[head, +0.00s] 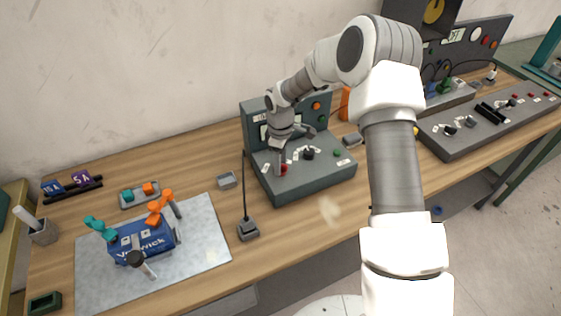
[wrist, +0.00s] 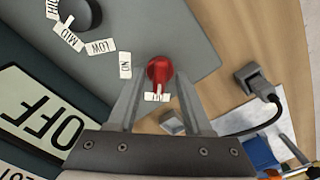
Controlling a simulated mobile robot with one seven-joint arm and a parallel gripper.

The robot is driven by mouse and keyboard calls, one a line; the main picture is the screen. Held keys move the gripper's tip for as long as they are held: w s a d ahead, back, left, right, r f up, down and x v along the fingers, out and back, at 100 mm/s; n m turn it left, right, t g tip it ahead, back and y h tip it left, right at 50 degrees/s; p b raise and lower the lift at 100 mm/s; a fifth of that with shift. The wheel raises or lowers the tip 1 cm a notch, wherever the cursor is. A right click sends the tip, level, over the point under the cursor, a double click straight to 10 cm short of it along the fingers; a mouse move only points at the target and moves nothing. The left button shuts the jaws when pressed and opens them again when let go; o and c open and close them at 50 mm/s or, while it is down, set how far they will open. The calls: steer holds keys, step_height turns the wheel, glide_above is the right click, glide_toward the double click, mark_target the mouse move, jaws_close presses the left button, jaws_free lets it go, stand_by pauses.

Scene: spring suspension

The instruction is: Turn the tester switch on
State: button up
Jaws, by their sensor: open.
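The tester (head: 310,183) is a dark grey console with a sloped top and an upright back panel, standing mid-bench. Its red switch (head: 283,169) is at the front left of the top and also shows in the wrist view (wrist: 158,70). The switch's narrow end points toward a partly covered label, with an "ON" label (wrist: 125,65) to its left. A display (wrist: 38,112) reads "OFF". My gripper (head: 281,163) points down at the switch. Its fingers are open, one on each side of the red switch in the wrist view; contact cannot be told.
A black knob (head: 308,153) with LOW and MID labels sits beside the switch. A plug (head: 248,230) with a cable stands left of the tester. A blue block (head: 143,240) with clamps lies on a metal plate (head: 210,257). Another long console (head: 480,130) is at right.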

jaws_close()
steer(key=shift+f+m+b, duration=0.1)
steer(key=shift+m+b, duration=0.2)
steer(key=shift+b, duration=0.05)
steer(key=m+b, duration=0.3)
steer(key=shift+m, duration=0.4)
steer(key=m+b, duration=0.2)
steer(key=m, duration=0.2)
steer(key=m+b, duration=0.1)
steer(key=m, duration=0.4)
steer(key=shift+b, duration=0.4)
steer(key=shift+m+b, duration=0.3)
steer(key=shift+m, duration=2)
jaws_free()
